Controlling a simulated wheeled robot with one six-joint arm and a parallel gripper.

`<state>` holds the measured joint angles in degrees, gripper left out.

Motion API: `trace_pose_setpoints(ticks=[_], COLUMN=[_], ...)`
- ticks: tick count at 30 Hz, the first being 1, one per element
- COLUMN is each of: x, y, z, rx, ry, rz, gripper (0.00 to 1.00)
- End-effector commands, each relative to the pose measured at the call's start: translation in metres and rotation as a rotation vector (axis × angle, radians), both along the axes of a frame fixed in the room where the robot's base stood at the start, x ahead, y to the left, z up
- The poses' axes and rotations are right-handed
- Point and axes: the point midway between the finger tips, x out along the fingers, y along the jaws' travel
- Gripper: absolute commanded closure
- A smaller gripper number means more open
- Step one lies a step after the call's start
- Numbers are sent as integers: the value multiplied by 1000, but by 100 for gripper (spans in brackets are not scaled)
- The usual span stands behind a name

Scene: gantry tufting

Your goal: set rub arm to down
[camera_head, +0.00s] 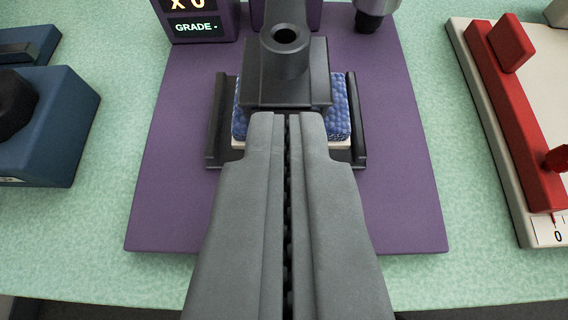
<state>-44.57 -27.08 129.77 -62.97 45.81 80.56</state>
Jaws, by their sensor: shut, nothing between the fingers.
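My gripper (287,118) reaches up the middle of the view with its two grey fingers closed side by side. A dark grey block with a round, hollow-topped boss, which looks like the rub arm (287,72), is just beyond the fingertips. It sits over a blue, bumpy tufted pad (242,118) on a pale backing. The fingertips overlap the block's near edge in the picture; I cannot tell if they touch it. Black rails (216,125) flank the pad on the purple base plate (170,190). The fingers hide part of the pad.
A display (196,27) reading "GRADE -" stands at the back left of the plate. A dark cylinder (370,18) is at the back right. A blue device (50,115) is at left, and a red and cream device (510,110) is at right. Green tabletop lies between.

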Motion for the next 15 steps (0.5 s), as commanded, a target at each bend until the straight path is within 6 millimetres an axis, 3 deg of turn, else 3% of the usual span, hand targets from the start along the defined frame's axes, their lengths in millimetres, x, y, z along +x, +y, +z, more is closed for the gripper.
trace_pose_setpoints(ticks=[15], x=[-54], y=[3], z=[-18], rx=[1], ry=[-4], rz=[5], gripper=[100])
